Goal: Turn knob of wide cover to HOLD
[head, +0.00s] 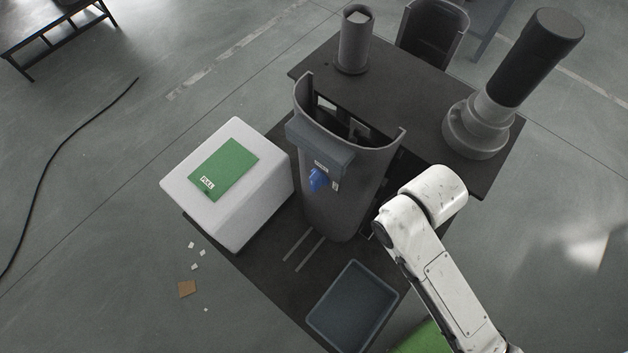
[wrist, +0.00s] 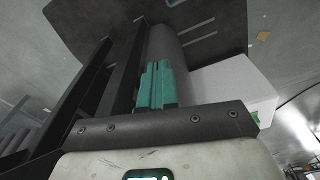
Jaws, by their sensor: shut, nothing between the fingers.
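The wide cover (head: 345,195) is a dark grey curved shell standing upright on the dark table. A block (head: 320,148) sits across its upper front. Below it is the blue knob (head: 318,180), with small white labels above it and to its right. The label words are too small to read, so I cannot tell the knob's setting. My gripper is hidden in the head view, where my white arm reaches to the right of the cover. In the wrist view, my gripper (wrist: 156,85) shows teal fingers together, with nothing between them. A dark curved surface rises behind them; the knob is not visible there.
A white box (head: 225,215) with a green panel (head: 223,168) stands left of the cover. A blue-grey tray (head: 352,305) lies in front. A dark cylinder on a grey base (head: 478,125) and a smaller grey cylinder (head: 355,45) stand behind.

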